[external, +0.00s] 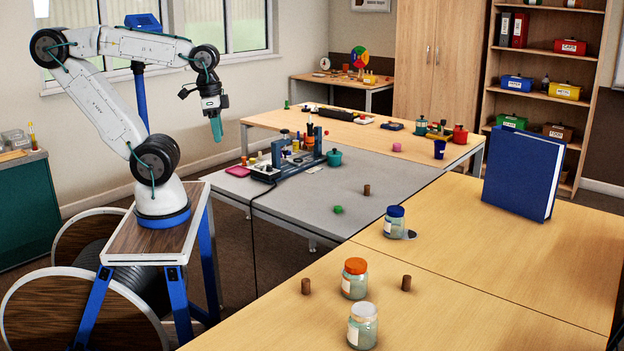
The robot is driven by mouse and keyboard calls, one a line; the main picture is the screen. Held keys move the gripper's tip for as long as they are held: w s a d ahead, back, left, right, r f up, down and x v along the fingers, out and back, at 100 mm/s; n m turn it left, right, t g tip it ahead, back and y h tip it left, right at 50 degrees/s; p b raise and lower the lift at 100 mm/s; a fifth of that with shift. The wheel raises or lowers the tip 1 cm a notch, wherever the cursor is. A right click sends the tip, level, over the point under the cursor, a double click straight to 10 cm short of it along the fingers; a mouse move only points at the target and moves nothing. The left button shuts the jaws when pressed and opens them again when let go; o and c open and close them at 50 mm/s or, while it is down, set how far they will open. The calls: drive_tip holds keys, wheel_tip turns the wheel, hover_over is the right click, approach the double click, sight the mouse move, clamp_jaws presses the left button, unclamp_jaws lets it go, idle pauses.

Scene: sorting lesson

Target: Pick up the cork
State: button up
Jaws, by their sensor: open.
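Three small brown cylinders look like corks. One cork (305,286) stands on the near wooden table, left of the orange-lidded jar. Another cork (406,283) stands on the same table, right of that jar. A third cork (366,190) stands on the grey table, near its right side. My gripper (216,136) hangs pointing down, high up at the left and far from all three corks. Its teal fingers are open, though the gap between them is hard to see from here. I see nothing between them.
An orange-lidded jar (354,278), a pale-lidded jar (363,326) and a blue-lidded jar (394,222) stand near the corks. A green piece (338,209) lies on the grey table (290,215). A big blue book (521,172) stands at the right.

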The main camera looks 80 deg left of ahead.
drive_tip(key=shift+s+f, duration=0.25)
drive_tip(key=shift+s, duration=0.15)
drive_tip(key=shift+o, duration=0.7)
